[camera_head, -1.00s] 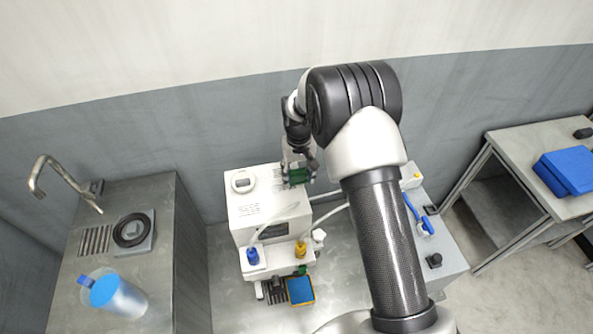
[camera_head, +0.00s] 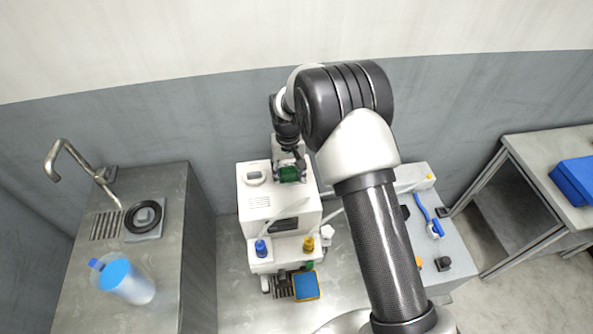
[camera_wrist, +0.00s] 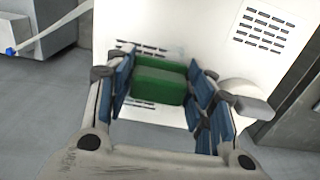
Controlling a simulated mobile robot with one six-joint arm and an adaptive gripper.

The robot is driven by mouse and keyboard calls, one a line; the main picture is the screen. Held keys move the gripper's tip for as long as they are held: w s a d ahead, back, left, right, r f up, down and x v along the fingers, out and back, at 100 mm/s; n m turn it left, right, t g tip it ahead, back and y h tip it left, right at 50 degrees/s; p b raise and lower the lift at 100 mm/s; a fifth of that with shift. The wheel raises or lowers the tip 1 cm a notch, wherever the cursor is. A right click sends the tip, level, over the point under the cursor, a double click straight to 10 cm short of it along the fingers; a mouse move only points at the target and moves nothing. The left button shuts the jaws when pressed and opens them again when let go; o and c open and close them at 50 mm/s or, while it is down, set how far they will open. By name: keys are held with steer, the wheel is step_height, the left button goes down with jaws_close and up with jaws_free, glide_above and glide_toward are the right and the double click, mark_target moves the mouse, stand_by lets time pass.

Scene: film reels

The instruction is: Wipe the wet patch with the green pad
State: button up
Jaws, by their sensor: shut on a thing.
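My gripper (camera_head: 291,166) is shut on the green pad (camera_head: 289,174), over the top of the white machine (camera_head: 256,202). In the wrist view the pad (camera_wrist: 158,84) sits between the blue-lined fingers, in front of the machine's white vented panel (camera_wrist: 205,40). I cannot tell whether the pad touches the machine. A faint greyish smear shows on the white surface just beyond the pad in the wrist view; I cannot tell for sure that it is the wet patch. The pad and fingers hide part of that surface.
Blue and yellow-capped bottles (camera_head: 308,244) stand at the machine's front, with a blue sponge-like block (camera_head: 305,286) below. A sink counter (camera_head: 170,215) with a tap and blue-lidded jug (camera_head: 128,281) is at left. A grey unit with a blue brush (camera_head: 431,222) is at right.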

mark_target(311, 181)
steer(key=shift+s+a+r, duration=0.1)
steer(key=shift+s+a, duration=0.1)
steer(key=shift+a, duration=0.65)
steer(key=shift+s+a, duration=0.15)
steer(key=shift+a, duration=0.65)
steer(key=shift+s, duration=0.45)
steer(key=shift+s+f, duration=0.2)
steer(key=shift+s, duration=0.2)
steer(key=shift+w+d+r, duration=0.1)
steer(key=shift+w+d, duration=0.15)
steer(key=shift+d, duration=0.85)
steer(key=shift+w+d, duration=0.25)
steer(key=shift+d, duration=0.9)
steer(key=shift+w+d+r, duration=0.1)
steer(key=shift+w+d, duration=0.15)
steer(key=shift+d, duration=0.85)
steer(key=shift+w+d+f, duration=0.15)
steer(key=shift+d, duration=0.65)
steer(key=shift+w+d+f, duration=0.1)
steer(key=shift+d, duration=0.7)
steer(key=shift+r, duration=0.1)
steer(key=shift+r+p, duration=1.75)
steer(key=shift+r, duration=1.2)
steer(key=shift+w, duration=0.1)
